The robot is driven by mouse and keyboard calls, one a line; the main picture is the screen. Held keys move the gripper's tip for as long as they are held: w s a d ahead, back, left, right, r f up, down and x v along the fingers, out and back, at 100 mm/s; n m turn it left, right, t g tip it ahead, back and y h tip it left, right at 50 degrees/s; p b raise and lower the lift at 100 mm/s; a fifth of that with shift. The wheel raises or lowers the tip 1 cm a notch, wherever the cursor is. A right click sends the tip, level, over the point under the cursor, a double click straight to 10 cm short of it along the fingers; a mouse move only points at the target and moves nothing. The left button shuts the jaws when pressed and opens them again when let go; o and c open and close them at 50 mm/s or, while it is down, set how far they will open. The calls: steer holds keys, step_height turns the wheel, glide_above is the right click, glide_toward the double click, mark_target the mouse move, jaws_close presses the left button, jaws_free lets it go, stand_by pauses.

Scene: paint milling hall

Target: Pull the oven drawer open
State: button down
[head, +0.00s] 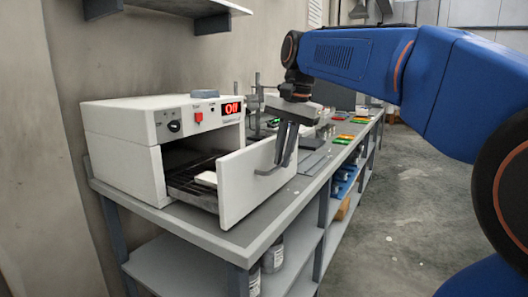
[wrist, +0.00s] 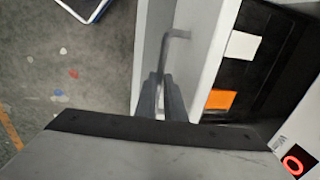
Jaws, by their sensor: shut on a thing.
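The oven (head: 160,150) is a white box at the left of the bench, with a red display reading "Off". Its drawer (head: 245,190) is pulled well out, showing a dark rack inside with a pale block (head: 206,179) on it. In the wrist view the drawer front (wrist: 212,60) shows a white edge, and the inside holds a white piece (wrist: 243,46) and an orange piece (wrist: 221,99). My gripper (head: 286,160) is shut on the grey bar handle (head: 268,171) of the drawer front; the handle also shows in the wrist view (wrist: 177,34).
The grey bench (head: 262,226) runs away to the back right, with coloured items (head: 340,139) farther along it. A shelf (head: 180,7) hangs on the wall above the oven. Cans (head: 273,256) stand below. The floor (head: 415,215) to the right is open.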

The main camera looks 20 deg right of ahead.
steer(key=shift+s+d, duration=0.45)
steer(key=shift+s, duration=0.15)
steer(key=shift+s+d, duration=0.4)
steer(key=shift+s, duration=0.2)
steer(key=c, duration=1.8)
jaws_free()
steer(key=shift+c, duration=0.2)
steer(key=shift+r, duration=0.1)
step_height(320, 180, up, 17)
steer(key=s+d, duration=0.2)
steer(key=shift+s, duration=0.3)
steer(key=s+a+f+n+t, duration=0.1)
steer(key=s+f, duration=0.4)
steer(key=f, duration=0.9)
steer(key=s+a+f+n+t+h, duration=0.1)
steer(key=s+f+n, duration=0.4)
steer(key=f, duration=1)
steer(key=s+a+f+n+t, duration=0.1)
steer(key=s+a+f+n, duration=0.2)
steer(key=f, duration=1.2)
steer(key=shift+s+a+f+n, duration=0.15)
steer(key=shift+s+a+n, duration=0.2)
steer(key=shift+s+n, duration=0.7)
